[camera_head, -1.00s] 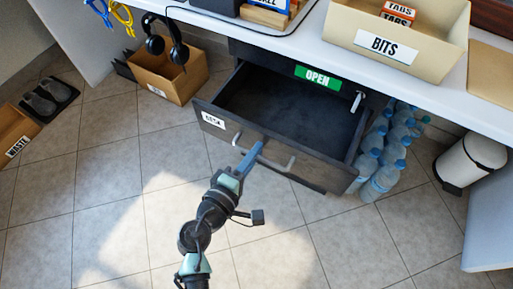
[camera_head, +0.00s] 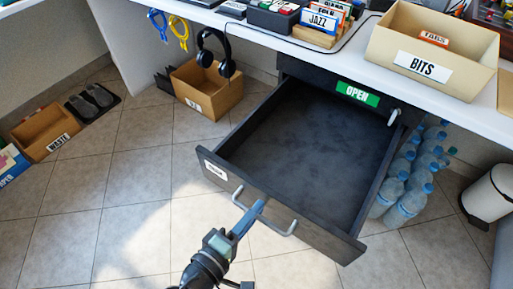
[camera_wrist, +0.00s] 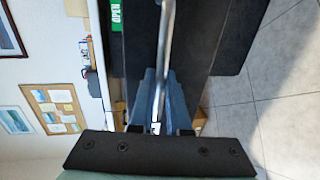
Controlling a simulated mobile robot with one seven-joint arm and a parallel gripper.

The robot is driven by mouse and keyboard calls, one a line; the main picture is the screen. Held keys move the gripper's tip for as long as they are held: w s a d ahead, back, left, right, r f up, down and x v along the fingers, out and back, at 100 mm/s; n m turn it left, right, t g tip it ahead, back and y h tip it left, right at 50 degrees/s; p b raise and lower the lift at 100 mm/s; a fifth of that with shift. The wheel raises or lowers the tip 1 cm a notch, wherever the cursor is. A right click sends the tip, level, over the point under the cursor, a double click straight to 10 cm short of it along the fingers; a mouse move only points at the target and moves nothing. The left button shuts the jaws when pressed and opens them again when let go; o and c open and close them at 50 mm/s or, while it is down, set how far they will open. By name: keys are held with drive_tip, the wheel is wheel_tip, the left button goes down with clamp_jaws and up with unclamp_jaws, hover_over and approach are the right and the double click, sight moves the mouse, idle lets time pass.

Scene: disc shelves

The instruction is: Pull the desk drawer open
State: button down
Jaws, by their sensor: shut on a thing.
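The desk drawer (camera_head: 300,150) is dark grey and stands pulled far out from under the white desk top. Its inside is empty. A metal bar handle (camera_head: 282,228) runs across its front panel, and a white label sits at the panel's left end. My gripper (camera_head: 256,209) is at the drawer front, its blue fingers shut on the handle. In the wrist view the fingers (camera_wrist: 158,98) close around the metal bar (camera_wrist: 166,40). A green OPEN sign (camera_head: 357,94) is on the desk edge above the drawer.
Water bottles (camera_head: 410,195) stand right of the drawer, close to its side. A cardboard box (camera_head: 205,92) stands on the floor to the left, with headphones (camera_head: 214,55) hanging above it. A white bin (camera_head: 487,195) is at the far right. The tiled floor in front is clear.

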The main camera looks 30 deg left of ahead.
drive_tip(key=c, duration=0.9)
unclamp_jaws()
drive_tip(key=p+v, duration=0.2)
drive_tip(key=v, duration=1.1)
